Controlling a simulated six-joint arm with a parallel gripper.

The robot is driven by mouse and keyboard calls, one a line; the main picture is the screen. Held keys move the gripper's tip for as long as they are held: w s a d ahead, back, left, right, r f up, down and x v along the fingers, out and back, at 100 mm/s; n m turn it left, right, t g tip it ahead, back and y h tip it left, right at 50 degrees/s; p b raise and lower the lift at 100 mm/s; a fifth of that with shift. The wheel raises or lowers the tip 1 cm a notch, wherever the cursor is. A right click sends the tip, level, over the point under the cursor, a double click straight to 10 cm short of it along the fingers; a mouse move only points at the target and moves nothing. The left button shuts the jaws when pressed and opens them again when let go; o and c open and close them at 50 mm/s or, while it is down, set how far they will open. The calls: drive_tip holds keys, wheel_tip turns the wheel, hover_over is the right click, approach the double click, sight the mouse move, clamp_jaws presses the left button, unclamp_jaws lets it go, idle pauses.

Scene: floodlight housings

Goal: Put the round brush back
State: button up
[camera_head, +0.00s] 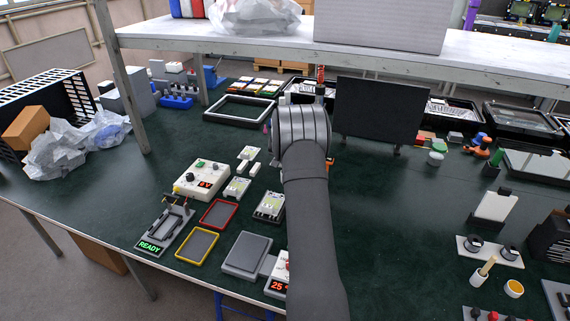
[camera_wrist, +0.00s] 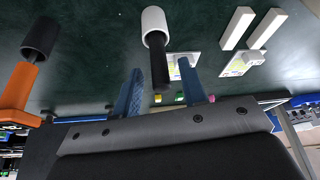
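My gripper (camera_wrist: 161,78) is open in the wrist view, its two blue fingers apart. A white cylinder with a black rod (camera_wrist: 157,45) appears beyond them. The rod's end lies in the gap, and no finger visibly touches it. At the left is an orange-handled tool (camera_wrist: 15,88) with a metal neck and a black round head (camera_wrist: 40,38). I cannot tell for certain which of the two is the round brush. In the head view my arm hides the fingers, and only a bit of orange (camera_head: 330,162) shows beside it.
White blocks (camera_wrist: 250,28) and small boards lie nearby in the wrist view. The head view shows a dark panel (camera_head: 380,110), a control box (camera_head: 203,179), red and yellow frames, and a white holder with a wooden-handled tool (camera_head: 484,270) at right. A shelf (camera_head: 250,42) spans above.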

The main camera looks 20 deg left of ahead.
drive_tip(key=a+v, duration=0.1)
drive_tip(key=v, duration=0.7)
drive_tip(key=shift+d+r, duration=0.2)
drive_tip(key=shift+d, duration=0.35)
drive_tip(key=x, duration=1.2)
drive_tip(key=shift+s+f, duration=0.1)
drive_tip(key=shift+f, duration=0.05)
drive_tip(key=shift+r, duration=1.5)
drive_tip(key=shift+f, duration=0.15)
